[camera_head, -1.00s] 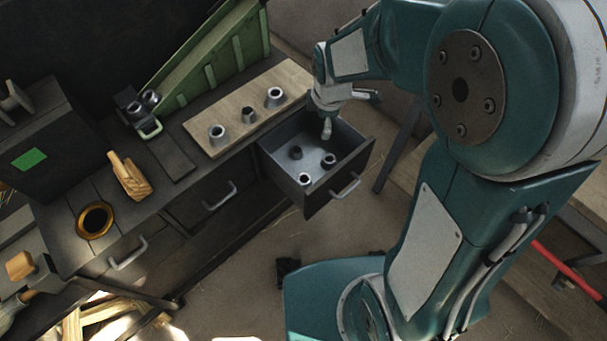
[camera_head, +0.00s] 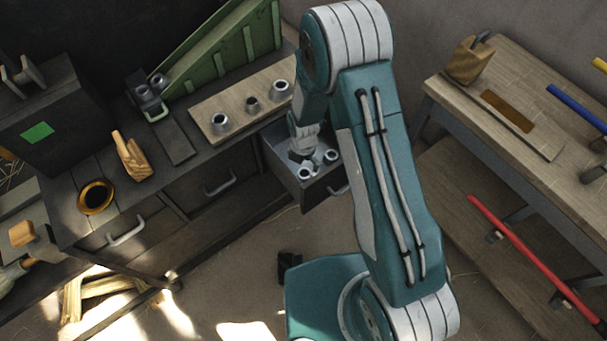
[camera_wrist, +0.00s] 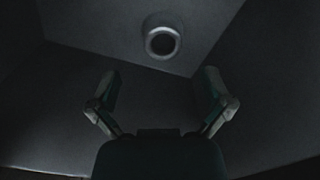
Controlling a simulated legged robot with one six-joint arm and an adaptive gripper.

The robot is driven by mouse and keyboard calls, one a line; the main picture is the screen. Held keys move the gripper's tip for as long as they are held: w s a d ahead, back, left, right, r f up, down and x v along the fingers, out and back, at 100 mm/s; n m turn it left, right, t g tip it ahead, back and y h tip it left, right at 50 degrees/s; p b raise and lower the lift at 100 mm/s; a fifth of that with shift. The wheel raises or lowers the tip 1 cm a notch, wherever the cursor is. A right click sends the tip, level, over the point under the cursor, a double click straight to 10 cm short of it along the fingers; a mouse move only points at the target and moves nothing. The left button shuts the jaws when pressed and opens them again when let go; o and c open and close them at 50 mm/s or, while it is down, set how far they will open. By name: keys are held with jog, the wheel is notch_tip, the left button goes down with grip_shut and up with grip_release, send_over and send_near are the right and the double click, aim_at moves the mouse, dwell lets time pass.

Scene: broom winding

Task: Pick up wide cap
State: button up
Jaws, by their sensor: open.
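Small metal caps sit in the open drawer (camera_head: 283,170). One pale-rimmed cap (camera_head: 305,174) is near the drawer's front, and another cap (camera_head: 331,156) is to its right. I cannot tell which of them is the wide cap. My gripper (camera_head: 314,155) is inside the drawer area, pointing down, and partly hides its contents. In the wrist view, my gripper (camera_wrist: 159,82) is open with nothing between its fingers. A round hollow cap (camera_wrist: 162,42) lies ahead of the fingertips near a drawer corner, apart from them.
The drawer walls stand close around my gripper. Several similar metal pieces, one of them a fitting (camera_head: 220,122), stand on a wooden board (camera_head: 208,104) on the bench above. A wooden table (camera_head: 500,100) is at the right. The floor before the drawers is mostly clear.

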aim_at(305, 173)
jog(key=shift+d+f, duration=0.15)
jog(key=shift+f, duration=3)
jog(key=c, duration=0.8)
